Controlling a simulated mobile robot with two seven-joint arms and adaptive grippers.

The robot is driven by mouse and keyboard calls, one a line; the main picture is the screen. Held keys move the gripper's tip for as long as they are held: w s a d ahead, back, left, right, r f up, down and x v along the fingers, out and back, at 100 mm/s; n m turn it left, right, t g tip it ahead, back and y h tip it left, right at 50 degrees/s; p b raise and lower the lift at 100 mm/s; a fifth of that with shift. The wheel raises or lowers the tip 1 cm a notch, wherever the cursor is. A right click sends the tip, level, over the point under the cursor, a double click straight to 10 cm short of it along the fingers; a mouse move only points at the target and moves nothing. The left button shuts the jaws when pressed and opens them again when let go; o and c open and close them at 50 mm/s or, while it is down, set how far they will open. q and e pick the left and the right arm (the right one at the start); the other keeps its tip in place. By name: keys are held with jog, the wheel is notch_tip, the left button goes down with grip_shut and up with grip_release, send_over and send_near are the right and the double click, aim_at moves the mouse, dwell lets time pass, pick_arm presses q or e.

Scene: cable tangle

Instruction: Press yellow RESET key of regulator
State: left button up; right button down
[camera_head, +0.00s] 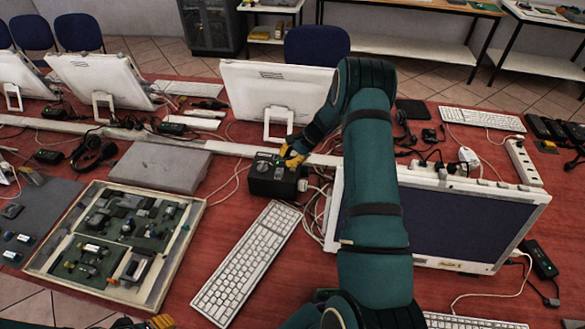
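The regulator (268,181) is a small black box on the red table, just behind the white keyboard. A small green light shows on its top. I cannot make out the yellow RESET key. My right gripper (291,155), with yellow fingers, reaches down from the right onto or just above the regulator's top right part. The fingers look close together, but I cannot tell whether they are shut or touching the box. My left gripper (160,322) barely shows at the bottom edge, and its state cannot be made out.
A white keyboard (246,262) lies in front of the regulator. A white monitor (270,92) stands behind it, and a dark-screened monitor (463,225) is to the right. A grey laptop-like slab (160,167) and a framed parts tray (40,262) are left. White cables (312,205) tangle beside the regulator.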

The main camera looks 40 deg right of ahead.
pick_arm(q)
notch_tip(320, 180, up, 2)
jog(key=shift+r+p, duration=0.2)
jog(key=shift+p, duration=0.85)
pick_arm(e)
notch_tip(320, 180, up, 4)
jog(key=shift+r, duration=0.25)
pick_arm(q)
jog(key=shift+r, duration=0.1)
pick_arm(e)
jog(key=shift+f, duration=0.1)
